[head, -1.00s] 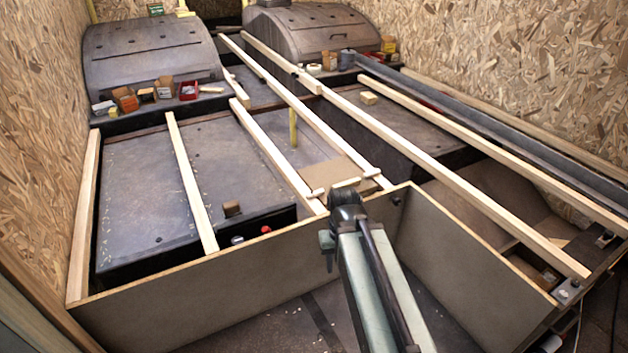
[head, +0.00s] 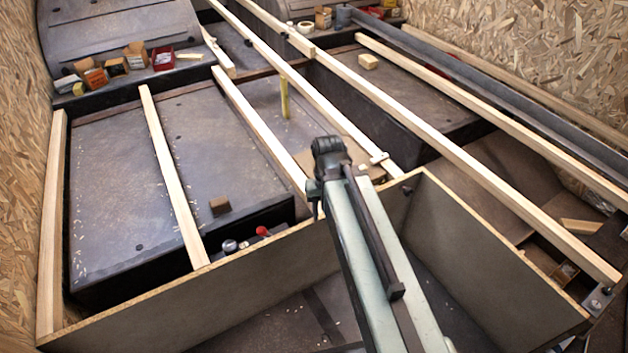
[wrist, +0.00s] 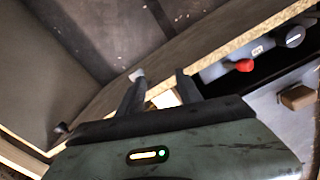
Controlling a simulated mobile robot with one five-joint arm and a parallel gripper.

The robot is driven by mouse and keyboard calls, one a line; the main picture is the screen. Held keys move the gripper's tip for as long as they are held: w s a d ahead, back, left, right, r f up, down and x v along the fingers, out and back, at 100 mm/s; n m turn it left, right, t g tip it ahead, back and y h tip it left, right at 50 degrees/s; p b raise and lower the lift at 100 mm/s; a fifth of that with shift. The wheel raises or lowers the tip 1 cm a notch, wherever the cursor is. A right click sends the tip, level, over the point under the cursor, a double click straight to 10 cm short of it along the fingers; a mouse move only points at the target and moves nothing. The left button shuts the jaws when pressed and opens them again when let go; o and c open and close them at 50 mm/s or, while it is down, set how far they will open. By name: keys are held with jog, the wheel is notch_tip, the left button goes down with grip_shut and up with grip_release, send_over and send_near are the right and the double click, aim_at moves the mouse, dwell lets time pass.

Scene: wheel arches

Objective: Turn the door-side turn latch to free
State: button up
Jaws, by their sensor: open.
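My gripper (wrist: 160,74) is open in the wrist view, with two dark fingers near the top edge of the grey board wall. A pale wooden piece shows between and below the fingers, apart from any clear grip. In the head view my wrist hides the fingers. A dark knob (head: 407,190) sits on the board wall, and also shows in the wrist view (wrist: 60,130).
The board wall (head: 200,305) runs across the front. A red knob (head: 263,231) and a grey round knob (head: 230,246) sit behind it, near a brown block (head: 219,206). Long wooden slats (head: 450,145) span the floor. A metal plate (head: 598,302) is at the right corner.

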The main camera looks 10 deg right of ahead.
jog(key=w+r+m+p, duration=0.2)
jog(key=w+m, duration=0.2)
jog(key=w+r+m+p, duration=0.1)
jog(key=w+r+m, duration=0.1)
jog(key=w+m, duration=0.3)
jog(key=w+r+m+p, duration=0.2)
jog(key=w+m, duration=0.2)
jog(key=w, duration=0.1)
jog(key=shift+a+m+p, duration=0.1)
jog(key=shift+m+p, duration=0.2)
jog(key=shift+p, duration=0.05)
notch_tip(320, 180, down, 8)
jog(key=b, duration=0.8)
jog(key=shift+r, duration=0.1)
grip_shut()
